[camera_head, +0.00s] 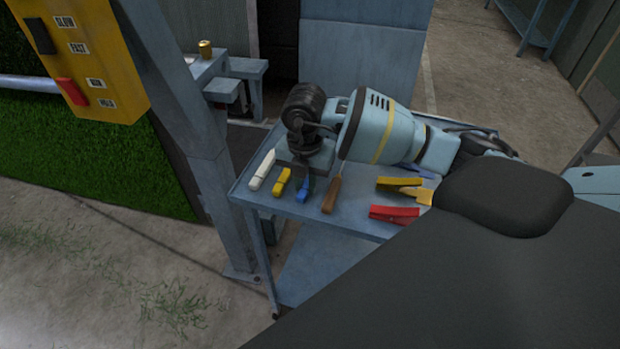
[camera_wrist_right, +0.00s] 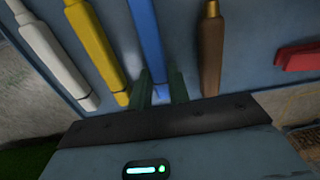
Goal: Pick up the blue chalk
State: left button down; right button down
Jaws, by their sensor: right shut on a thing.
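The blue chalk (camera_head: 302,189) lies on the blue cart top (camera_head: 245,191), between a yellow stick (camera_head: 282,183) and a brown stick (camera_head: 332,194). My right gripper (camera_head: 308,180) is down over it and partly hides it in the head view. In the right wrist view, the two dark green fingers of my right gripper (camera_wrist_right: 161,93) are on either side of the blue chalk (camera_wrist_right: 147,42), shut on its near end. The chalk appears to be still at the level of its neighbours. My left gripper is not in view.
A white stick (camera_head: 262,170) lies at the cart's left. Yellow (camera_head: 400,183) and red (camera_head: 393,214) clip-like tools lie to the right. A blue post (camera_head: 213,185) stands just left of the cart. A yellow switch box (camera_head: 105,70) hangs at the upper left.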

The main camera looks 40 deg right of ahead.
jog(key=shift+r, duration=0.1)
jog(key=shift+r, duration=0.55)
notch_tip(320, 180, up, 2)
jog(key=shift+r, duration=0.1)
jog(key=s+a+r, duration=0.1)
jog(key=s+a, duration=0.9)
jog(key=s, duration=0.2)
jog(key=shift+s+r, duration=0.25)
jog(key=shift+s, duration=0.05)
